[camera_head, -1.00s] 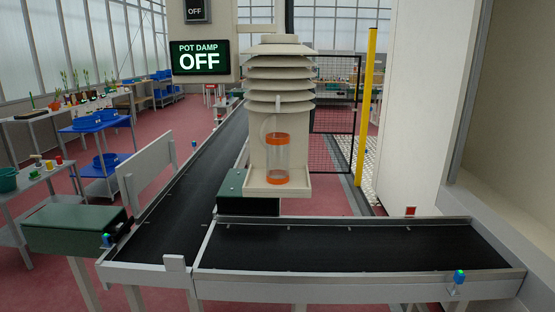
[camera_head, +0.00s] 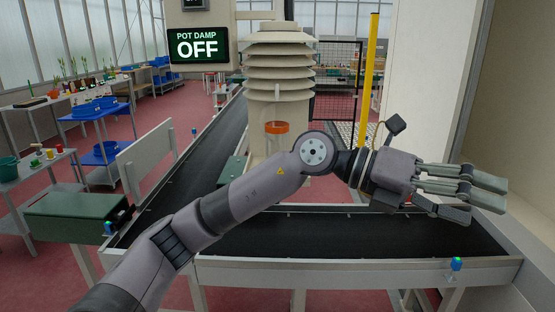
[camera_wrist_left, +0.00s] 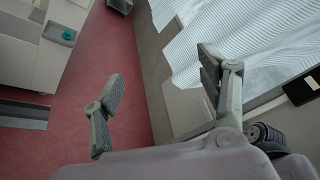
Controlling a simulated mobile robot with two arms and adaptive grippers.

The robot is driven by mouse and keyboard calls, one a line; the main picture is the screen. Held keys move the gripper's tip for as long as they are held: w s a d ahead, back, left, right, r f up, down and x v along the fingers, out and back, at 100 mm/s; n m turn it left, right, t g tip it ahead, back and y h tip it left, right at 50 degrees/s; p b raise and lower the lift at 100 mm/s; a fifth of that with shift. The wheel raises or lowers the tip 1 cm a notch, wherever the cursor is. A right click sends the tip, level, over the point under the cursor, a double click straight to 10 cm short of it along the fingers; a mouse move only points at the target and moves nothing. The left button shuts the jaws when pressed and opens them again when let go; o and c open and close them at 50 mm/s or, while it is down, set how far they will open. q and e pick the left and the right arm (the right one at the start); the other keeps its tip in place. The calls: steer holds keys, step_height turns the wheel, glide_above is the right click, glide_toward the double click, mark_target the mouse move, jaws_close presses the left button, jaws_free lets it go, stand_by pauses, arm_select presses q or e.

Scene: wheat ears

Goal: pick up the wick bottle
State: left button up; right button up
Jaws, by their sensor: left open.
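The wick bottle (camera_head: 277,127) is a clear cylinder with orange ends, standing in the recess of the beige louvred housing (camera_head: 279,68) in the head view. Its orange top shows. My left arm crosses in front and hides its lower part. My left gripper (camera_head: 488,195) is far to the right of the bottle, over the right end of the front conveyor, pointing right. Its fingers are apart and empty. In the left wrist view the open fingers (camera_wrist_left: 160,88) frame only floor and wall, with no bottle between them. My right gripper is not in view.
A black conveyor (camera_head: 350,237) with pale rails runs across the front, and another (camera_head: 195,185) leads away at left. A yellow post (camera_head: 368,80) and black mesh fence (camera_head: 336,80) stand behind. A pale wall closes off the right. A sign (camera_head: 198,46) reads "POT DAMP OFF".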

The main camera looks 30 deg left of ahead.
arm_select(q)
steer(key=w+a+t+y, duration=0.2)
steer(key=w+a+y, duration=0.2)
steer(key=a+y, duration=0.3)
steer(key=n+t+y, duration=0.2)
steer(key=n+y, duration=0.5)
steer(key=y, duration=0.3)
glide_toward(274, 138)
steer(key=p+x, duration=0.1)
steer(key=x, duration=0.8)
steer(key=shift+w+f+p, duration=0.1)
steer(key=shift+f+p, duration=0.2)
steer(key=shift+p, duration=0.1)
steer(key=shift+w+a+f+p, duration=0.1)
steer(key=shift+w+f+p, duration=0.2)
steer(key=shift+f+p, duration=0.1)
steer(key=x, duration=0.1)
steer(key=p+x, duration=0.1)
steer(key=x, duration=0.1)
steer(key=shift+w+a+f+p, duration=0.1)
steer(key=shift+a+f+p, duration=0.2)
steer(key=shift+p, duration=0.1)
steer(key=shift+w+f, duration=0.25)
steer(key=shift+f, duration=0.1)
steer(key=shift+c, duration=0.2)
